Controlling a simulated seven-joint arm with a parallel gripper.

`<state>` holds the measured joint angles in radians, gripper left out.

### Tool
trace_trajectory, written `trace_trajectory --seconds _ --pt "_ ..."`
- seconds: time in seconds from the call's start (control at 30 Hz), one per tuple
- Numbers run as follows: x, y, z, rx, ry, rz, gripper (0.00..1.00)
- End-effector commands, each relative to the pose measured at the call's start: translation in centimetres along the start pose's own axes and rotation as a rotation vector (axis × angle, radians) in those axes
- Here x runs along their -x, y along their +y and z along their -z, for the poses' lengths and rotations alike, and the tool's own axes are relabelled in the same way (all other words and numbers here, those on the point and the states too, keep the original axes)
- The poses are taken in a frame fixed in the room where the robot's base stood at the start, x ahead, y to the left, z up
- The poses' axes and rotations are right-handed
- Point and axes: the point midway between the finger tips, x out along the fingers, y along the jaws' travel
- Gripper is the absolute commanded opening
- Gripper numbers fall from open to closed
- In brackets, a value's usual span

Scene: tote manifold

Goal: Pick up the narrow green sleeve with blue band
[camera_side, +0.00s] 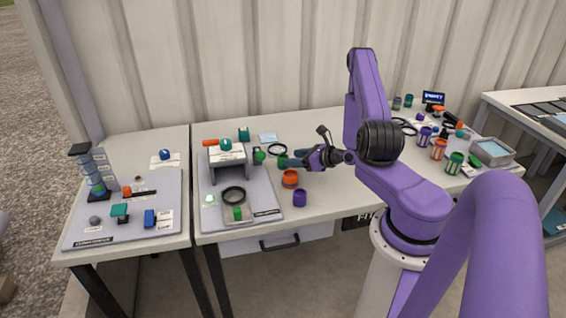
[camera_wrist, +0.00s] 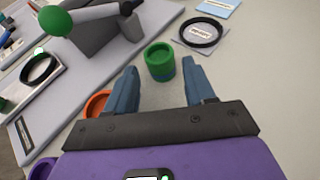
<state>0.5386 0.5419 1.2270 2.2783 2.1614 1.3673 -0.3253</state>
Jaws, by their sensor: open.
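The narrow green sleeve with a blue band (camera_wrist: 159,61) stands upright on the table in the wrist view, with its open top showing. It sits just beyond and between the fingertips of my gripper (camera_wrist: 162,72). The two blue fingers are apart, and nothing is held between them. In the side view the green sleeve (camera_side: 282,160) shows at the tip of my gripper (camera_side: 296,160), partly hidden by the fingers. I cannot tell from there whether a finger touches it.
An orange ring-shaped part (camera_wrist: 97,103) lies left of my left finger, and a purple one (camera_wrist: 43,169) is nearer. A grey board with a fixture (camera_side: 263,205) is to the left. A black ring on a card (camera_wrist: 201,33) lies beyond the sleeve to the right.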

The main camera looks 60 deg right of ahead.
Motion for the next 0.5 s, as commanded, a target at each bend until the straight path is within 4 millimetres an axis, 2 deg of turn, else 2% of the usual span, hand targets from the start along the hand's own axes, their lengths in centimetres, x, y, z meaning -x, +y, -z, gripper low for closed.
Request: trace_trajectory --seconds 0.1,0.2,0.5 --pt "-1.8 0.2 -0.3 0.004 -0.001 -0.004 0.54" --pt "-2.7 0.1 -0.3 0.002 -0.001 -0.002 0.54" --pt "-3.1 0.1 -0.3 0.0 0.0 0.0 0.54"
